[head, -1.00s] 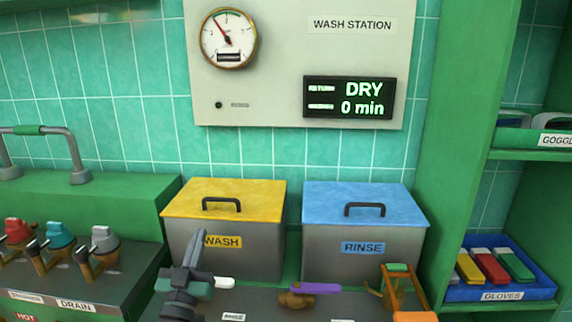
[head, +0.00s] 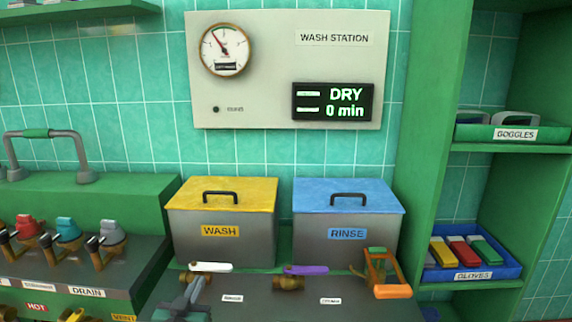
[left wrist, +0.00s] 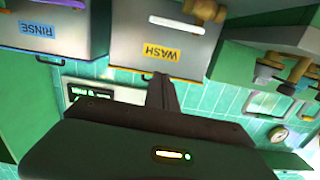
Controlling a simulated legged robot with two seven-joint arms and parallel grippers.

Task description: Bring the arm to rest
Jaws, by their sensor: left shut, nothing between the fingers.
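My left gripper (head: 190,292) is low in the head view, in front of the WASH bin (head: 221,245). It is shut and empty, and apart from the bin. In the left wrist view the picture is upside down, and the dark shut fingers (left wrist: 162,90) point toward the WASH label (left wrist: 167,54). My right gripper does not show in either view.
A white-handled valve (head: 210,268), a purple-handled valve (head: 303,271) and an orange clamp-like piece (head: 385,275) stand on the front counter. The RINSE bin (head: 340,248) is beside WASH; both have lids on. Several drain valves (head: 68,232) are at left, shelves with a gloves tray (head: 480,275) at right.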

